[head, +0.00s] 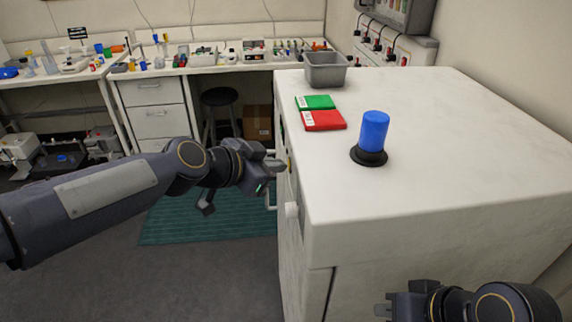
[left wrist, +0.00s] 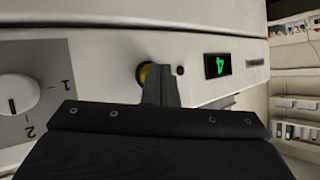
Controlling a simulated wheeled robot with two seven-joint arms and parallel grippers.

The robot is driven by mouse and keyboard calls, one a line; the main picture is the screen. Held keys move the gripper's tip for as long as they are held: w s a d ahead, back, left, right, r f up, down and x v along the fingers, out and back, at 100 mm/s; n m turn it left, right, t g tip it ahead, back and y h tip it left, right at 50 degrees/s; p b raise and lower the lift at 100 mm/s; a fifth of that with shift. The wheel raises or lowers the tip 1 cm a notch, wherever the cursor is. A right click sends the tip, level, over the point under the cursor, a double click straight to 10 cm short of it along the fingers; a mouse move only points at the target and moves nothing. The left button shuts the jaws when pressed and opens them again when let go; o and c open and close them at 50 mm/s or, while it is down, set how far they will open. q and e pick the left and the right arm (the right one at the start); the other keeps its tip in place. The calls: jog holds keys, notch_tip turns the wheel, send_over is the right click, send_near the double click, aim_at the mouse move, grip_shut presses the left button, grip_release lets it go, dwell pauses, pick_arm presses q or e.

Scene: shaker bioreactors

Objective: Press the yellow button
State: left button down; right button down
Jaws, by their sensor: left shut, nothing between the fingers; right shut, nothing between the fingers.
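The yellow button (left wrist: 143,74) is on the white front panel of the machine, partly hidden behind my left gripper's fingers in the left wrist view. In the head view a small yellow patch (head: 289,165) shows at the panel edge by the fingertips. My left gripper (head: 277,164) is shut and empty, its fingertips right at the panel; it also shows in the left wrist view (left wrist: 160,68). I cannot tell whether the tips touch the button. My right gripper (head: 383,310) is shut and empty at the bottom right, in front of the white machine (head: 450,180).
A dial (left wrist: 17,95) and a green display (left wrist: 217,66) flank the button. On the machine's top stand a blue cylinder (head: 374,133), a red box (head: 323,121), a green box (head: 316,102) and a grey bin (head: 326,70). A white knob (head: 291,210) sticks out from the front.

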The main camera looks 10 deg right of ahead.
pick_arm(q)
jog(key=shift+a+b, duration=0.45)
jog(key=shift+a, duration=0.1)
jog(key=a+b, duration=0.4)
jog(key=a, duration=0.2)
dwell(0.7)
